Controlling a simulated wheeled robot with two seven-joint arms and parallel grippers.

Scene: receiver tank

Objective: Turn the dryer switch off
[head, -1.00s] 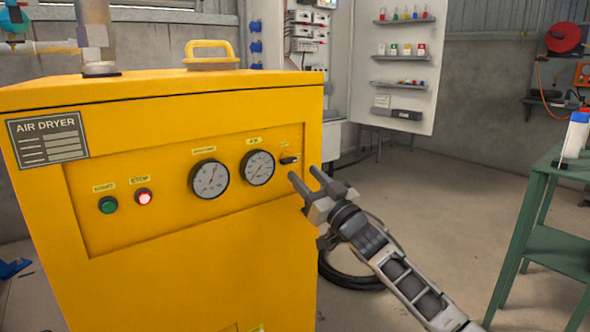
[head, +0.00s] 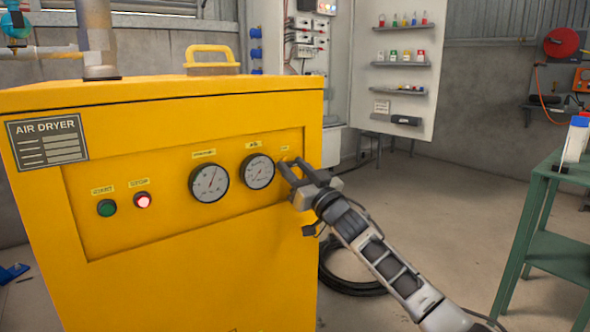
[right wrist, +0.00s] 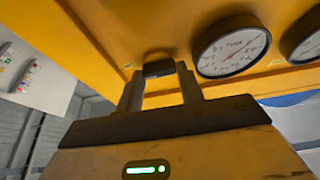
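The yellow air dryer (head: 190,265) stands at the left with a recessed front panel. In the right wrist view the black dryer switch (right wrist: 158,69) sits on that panel, just beyond and between my right fingertips. In the head view my gripper hides the switch. My right gripper (head: 293,167) is open at the panel's right end; its two fingers also show in the right wrist view (right wrist: 159,82). I cannot tell whether either finger touches the switch. My left gripper is not in view.
Two round gauges (head: 208,182) sit left of the switch, with a green start button (head: 106,208) and a lit red stop button (head: 142,201) farther left. A green table (head: 560,250) stands at the right. The floor between is mostly open, with a black hose (head: 350,285) on it.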

